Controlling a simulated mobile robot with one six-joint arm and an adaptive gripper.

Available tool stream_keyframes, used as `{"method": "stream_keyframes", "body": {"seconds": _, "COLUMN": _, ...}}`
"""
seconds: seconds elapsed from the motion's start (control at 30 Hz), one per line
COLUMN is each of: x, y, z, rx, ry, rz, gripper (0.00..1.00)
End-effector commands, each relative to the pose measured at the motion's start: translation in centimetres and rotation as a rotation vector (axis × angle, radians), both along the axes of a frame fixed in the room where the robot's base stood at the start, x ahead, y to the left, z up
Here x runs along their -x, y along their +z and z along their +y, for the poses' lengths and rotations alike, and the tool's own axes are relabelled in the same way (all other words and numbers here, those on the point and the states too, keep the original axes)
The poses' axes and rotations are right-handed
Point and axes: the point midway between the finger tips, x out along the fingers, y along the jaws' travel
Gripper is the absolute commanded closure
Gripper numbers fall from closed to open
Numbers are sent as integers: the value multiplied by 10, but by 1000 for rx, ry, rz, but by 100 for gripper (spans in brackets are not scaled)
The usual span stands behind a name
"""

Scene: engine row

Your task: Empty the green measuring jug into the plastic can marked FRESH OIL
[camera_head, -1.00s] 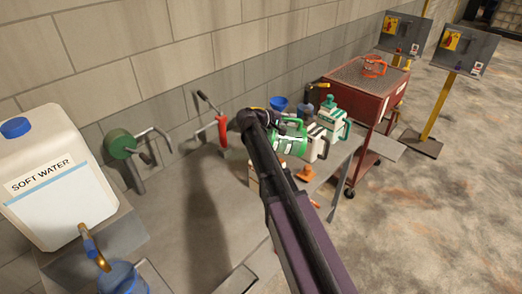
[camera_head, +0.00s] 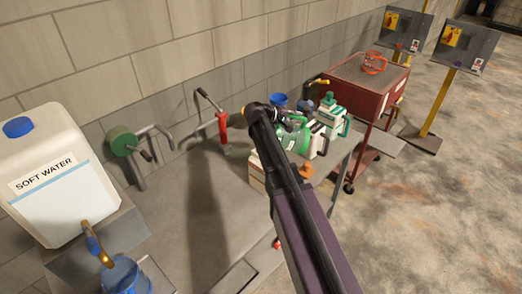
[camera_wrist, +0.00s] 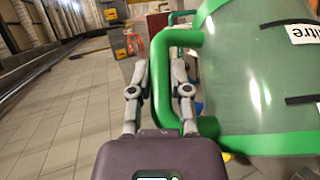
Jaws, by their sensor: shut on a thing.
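The green measuring jug (camera_wrist: 250,75) fills the right of the wrist view, clear-walled with green bands and handle. My gripper (camera_wrist: 162,82) is shut on its handle. In the head view the jug (camera_head: 291,143) hangs above the bench, partly behind my arm, and looks tilted. Close behind it stand a white can with dark markings (camera_head: 318,141) and a white and green can with a green cap (camera_head: 331,113). Their lettering is too small to read, so I cannot tell which is marked FRESH OIL. The jug's contents and any pouring cannot be made out.
A blue bowl (camera_head: 279,101) and an orange cone-like piece (camera_head: 306,171) are near the jug. A red trolley (camera_head: 367,88) stands beyond the bench.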

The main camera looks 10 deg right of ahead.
Motion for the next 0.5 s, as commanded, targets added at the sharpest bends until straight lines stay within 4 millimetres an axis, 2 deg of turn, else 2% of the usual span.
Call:
{"method": "stream_keyframes", "body": {"seconds": 0.33, "x": 4, "y": -16, "z": -19, "rx": -145, "ry": -3, "rz": -21, "gripper": 100}}
{"method": "stream_keyframes", "body": {"seconds": 0.5, "x": 5, "y": -17, "z": -28, "rx": -228, "ry": -3, "rz": -34, "gripper": 100}}
